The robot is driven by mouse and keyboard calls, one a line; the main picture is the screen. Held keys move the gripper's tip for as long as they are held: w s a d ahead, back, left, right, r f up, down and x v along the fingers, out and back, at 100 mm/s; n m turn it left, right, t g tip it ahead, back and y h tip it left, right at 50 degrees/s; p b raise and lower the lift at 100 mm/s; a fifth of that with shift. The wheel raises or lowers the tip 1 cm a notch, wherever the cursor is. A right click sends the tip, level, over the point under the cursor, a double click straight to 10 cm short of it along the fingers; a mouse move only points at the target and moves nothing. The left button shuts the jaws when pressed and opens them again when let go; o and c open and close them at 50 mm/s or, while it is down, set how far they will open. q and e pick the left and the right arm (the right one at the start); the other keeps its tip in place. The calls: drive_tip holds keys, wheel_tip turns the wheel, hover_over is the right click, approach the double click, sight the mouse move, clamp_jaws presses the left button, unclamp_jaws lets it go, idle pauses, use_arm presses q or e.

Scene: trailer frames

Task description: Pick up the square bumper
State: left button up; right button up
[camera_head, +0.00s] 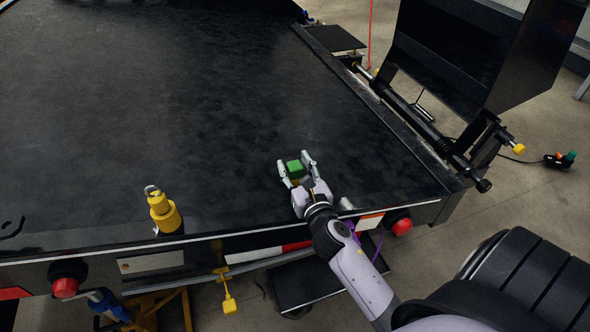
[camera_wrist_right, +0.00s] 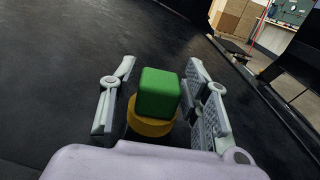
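The square bumper is a green block (camera_wrist_right: 158,93) on a round yellow base (camera_wrist_right: 150,125). It stands upright on the black trailer bed, near the rear edge. In the head view its green top (camera_head: 295,168) shows between the fingers. My right gripper (camera_head: 296,170) is open around the bumper, one finger on each side. In the wrist view (camera_wrist_right: 158,100) there is a gap on the left of the block and a narrower one on the right. The lower base is partly hidden by my gripper's body. My left gripper is not in view.
A yellow stepped cylinder (camera_head: 163,210) stands on the black trailer bed (camera_head: 190,110) to the left. Red lamps (camera_head: 399,222) sit along the rear edge. A raised black ramp (camera_head: 450,60) stands at the right.

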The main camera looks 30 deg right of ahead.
drive_tip(key=c, duration=0.9)
drive_tip(key=shift+r, duration=0.15)
